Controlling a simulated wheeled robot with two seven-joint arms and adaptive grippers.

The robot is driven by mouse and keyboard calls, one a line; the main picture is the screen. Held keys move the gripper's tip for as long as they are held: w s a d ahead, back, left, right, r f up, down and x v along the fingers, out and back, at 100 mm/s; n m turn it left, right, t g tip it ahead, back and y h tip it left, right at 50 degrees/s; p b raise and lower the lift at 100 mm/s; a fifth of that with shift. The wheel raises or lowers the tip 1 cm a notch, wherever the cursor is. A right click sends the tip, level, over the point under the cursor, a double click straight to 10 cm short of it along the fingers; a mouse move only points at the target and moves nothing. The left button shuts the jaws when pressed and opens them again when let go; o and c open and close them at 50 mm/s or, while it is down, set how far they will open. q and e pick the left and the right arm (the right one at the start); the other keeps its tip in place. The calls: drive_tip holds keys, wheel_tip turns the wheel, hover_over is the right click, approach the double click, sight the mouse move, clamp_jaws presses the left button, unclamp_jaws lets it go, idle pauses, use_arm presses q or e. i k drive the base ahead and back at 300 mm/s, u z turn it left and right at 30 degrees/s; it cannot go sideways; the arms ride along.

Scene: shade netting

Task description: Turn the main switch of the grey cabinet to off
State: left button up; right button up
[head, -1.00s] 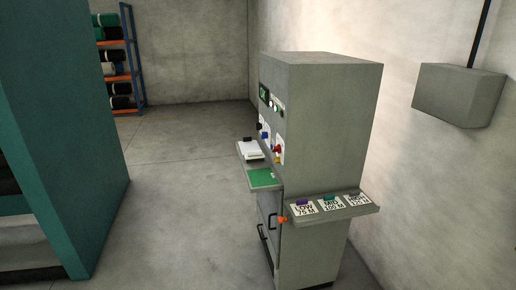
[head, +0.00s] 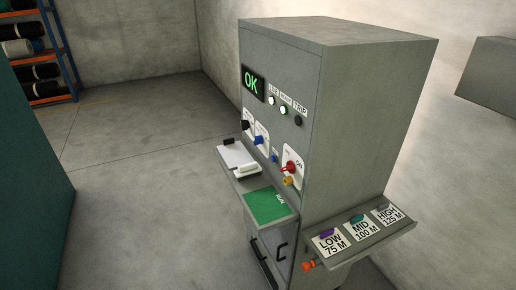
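The grey cabinet (head: 350,120) stands right of centre in the head view, its front panel facing left and seen at a slant. A red rotary handle (head: 290,167) sits on a white plate low on the panel, with lettering that seems to read ON beside it. I take it for the main switch; its exact angle is hard to tell. A yellow-orange part (head: 289,181) is just below it. Black and blue knobs (head: 258,139) are to its left. A lit display (head: 252,84) reads OK. Neither of my grippers shows.
A side shelf (head: 372,240) carries LOW, MID and HIGH cards and sticks out right. A teal block (head: 40,180) stands left; the floor between (head: 140,190) is clear. A grey wall box (head: 490,80) is right.

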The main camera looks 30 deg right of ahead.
sight(289, 167)
drive_tip(key=i, duration=3.45)
drive_tip(key=z, duration=3.9)
